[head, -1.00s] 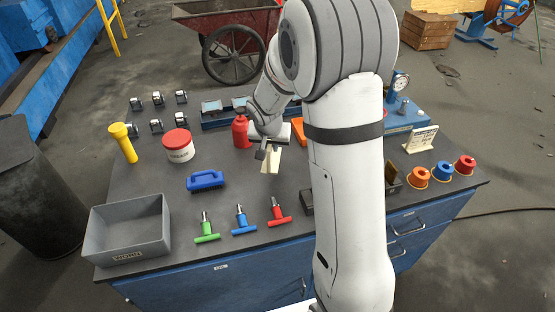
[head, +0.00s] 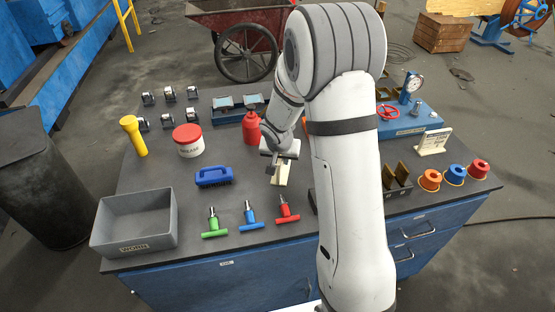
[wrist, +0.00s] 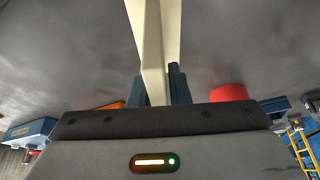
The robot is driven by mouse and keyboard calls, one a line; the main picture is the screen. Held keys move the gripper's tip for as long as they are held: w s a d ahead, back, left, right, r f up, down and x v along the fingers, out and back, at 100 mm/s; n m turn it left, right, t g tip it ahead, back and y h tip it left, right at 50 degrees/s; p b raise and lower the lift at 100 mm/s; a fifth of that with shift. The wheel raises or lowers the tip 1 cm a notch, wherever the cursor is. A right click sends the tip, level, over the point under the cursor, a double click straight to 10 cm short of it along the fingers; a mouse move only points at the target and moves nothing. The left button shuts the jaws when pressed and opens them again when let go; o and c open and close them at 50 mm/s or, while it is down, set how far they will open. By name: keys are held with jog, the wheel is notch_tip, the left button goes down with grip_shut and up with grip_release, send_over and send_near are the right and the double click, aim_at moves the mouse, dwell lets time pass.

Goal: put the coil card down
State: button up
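A cream card (head: 281,174) is in my gripper (head: 285,163), which is over the middle of the workbench. In the wrist view the card (wrist: 155,45) runs up between the two dark blue fingers (wrist: 159,88). The gripper looks shut on it. The card hangs below the gripper, close to the bench top (head: 255,190); I cannot tell whether its lower edge touches. Its printing cannot be read. Another cream card (head: 434,141) stands upright with small writing at the back right of the bench.
A red bottle (head: 251,128) stands just behind and left of the gripper. A dark slotted holder (head: 397,181) is to the right, partly behind my arm.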

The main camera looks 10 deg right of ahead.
jog(key=o, duration=0.3)
jog(key=shift+r, duration=0.2)
jog(key=v, duration=1.1)
jog(key=shift+s+r, duration=0.1)
jog(key=shift+r, duration=0.15)
jog(key=shift+s+r, duration=0.2)
jog(key=shift+r, duration=0.1)
jog(key=s+r+n+y, duration=0.1)
jog(key=s+r+n, duration=0.1)
jog(key=s, duration=1)
jog(key=s+r+n+g, duration=0.1)
jog(key=s+r, duration=0.4)
jog(key=s, duration=0.7)
jog(key=shift+d+r+n+y, duration=0.2)
jog(key=shift+r+n+y, duration=0.15)
jog(key=shift+n, duration=0.35)
